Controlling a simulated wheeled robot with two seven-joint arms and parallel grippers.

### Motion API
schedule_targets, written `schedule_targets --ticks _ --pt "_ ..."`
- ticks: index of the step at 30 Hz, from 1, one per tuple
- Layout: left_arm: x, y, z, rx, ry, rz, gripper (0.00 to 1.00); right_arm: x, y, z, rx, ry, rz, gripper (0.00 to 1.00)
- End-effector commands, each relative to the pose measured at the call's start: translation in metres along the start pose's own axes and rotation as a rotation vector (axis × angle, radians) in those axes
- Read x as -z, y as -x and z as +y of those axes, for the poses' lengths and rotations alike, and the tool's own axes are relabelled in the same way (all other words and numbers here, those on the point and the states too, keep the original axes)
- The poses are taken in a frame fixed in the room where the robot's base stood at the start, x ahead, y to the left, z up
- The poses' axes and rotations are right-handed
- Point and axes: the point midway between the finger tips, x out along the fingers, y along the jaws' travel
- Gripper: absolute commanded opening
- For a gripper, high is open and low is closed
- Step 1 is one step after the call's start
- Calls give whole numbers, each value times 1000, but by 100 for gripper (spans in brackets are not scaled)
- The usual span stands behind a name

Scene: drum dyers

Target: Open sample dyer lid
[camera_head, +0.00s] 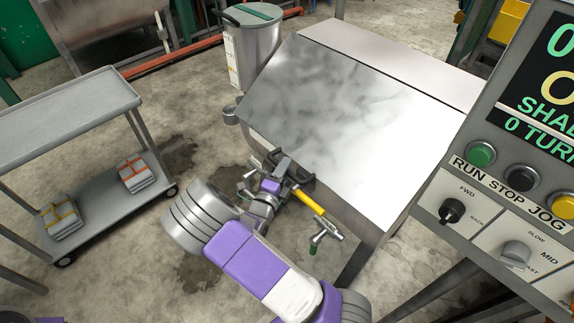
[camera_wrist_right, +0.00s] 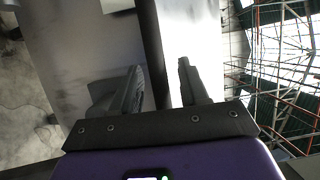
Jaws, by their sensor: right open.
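A steel dyer box with a broad sloped lid (camera_head: 345,110) stands in the middle of the head view. The lid lies closed on the box. A dark handle (camera_head: 305,182) sits at the lid's lower front edge. My right gripper (camera_head: 278,163) is at this edge, beside the handle, and partly hides it. In the right wrist view, the right gripper (camera_wrist_right: 160,82) is open, with its two fingers apart. A dark vertical strip shows behind the gap, next to the bright steel; I cannot tell whether the fingers touch it. My left gripper is not in view.
A control panel (camera_head: 500,195) stands close on the right. A grey cart (camera_head: 75,105) with folded bundles is on the left. A steel drum with a green-striped top (camera_head: 252,40) stands behind the box.

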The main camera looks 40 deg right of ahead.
Motion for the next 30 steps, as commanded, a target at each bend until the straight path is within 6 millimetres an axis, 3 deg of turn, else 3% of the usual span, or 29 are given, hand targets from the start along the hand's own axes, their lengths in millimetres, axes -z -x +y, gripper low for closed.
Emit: schedule_targets --ticks 6,15,24,30 --pt "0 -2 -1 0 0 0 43 0 -21 1 -2 1 0 44" --pt "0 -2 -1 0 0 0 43 0 -24 0 -2 2 -1 44" --pt "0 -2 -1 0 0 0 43 0 -23 0 -1 2 -1 0" --pt "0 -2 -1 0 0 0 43 0 -24 0 1 3 -1 0"
